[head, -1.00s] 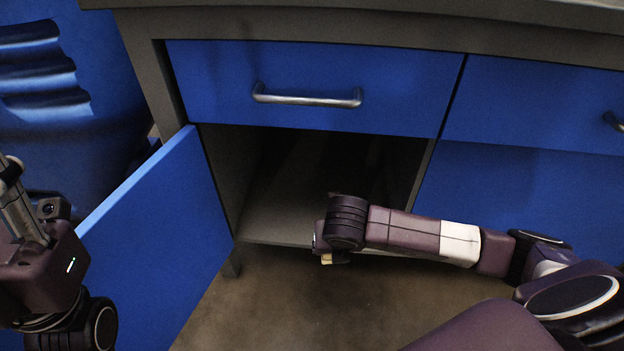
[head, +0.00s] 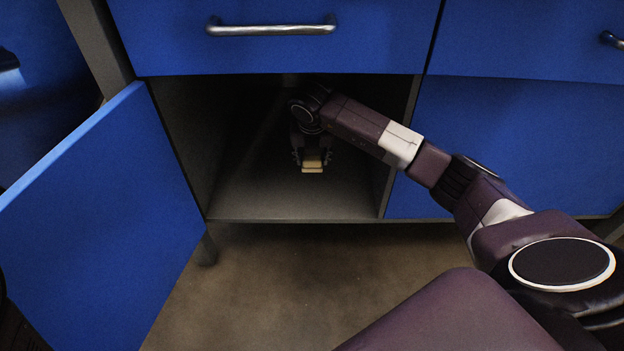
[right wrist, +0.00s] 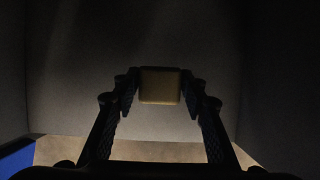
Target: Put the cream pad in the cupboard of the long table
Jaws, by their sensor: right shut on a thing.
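The cream pad (head: 312,164) is between the fingers of my right gripper (head: 312,157), inside the open cupboard (head: 290,200) of the long table. In the right wrist view the pad (right wrist: 160,85) is a small squarish block, dim in the shadow, with a finger of my right gripper (right wrist: 160,90) on each side. The gripper is shut on it and points down. The pad appears held above the cupboard floor; the exact gap is hard to tell. My left gripper is not in view.
The blue cupboard door (head: 105,215) stands open on the left. A closed blue drawer (head: 275,40) with a metal handle (head: 270,28) is just above the opening. Blue fronts (head: 510,150) are closed on the right. The visible cupboard floor around the pad looks bare.

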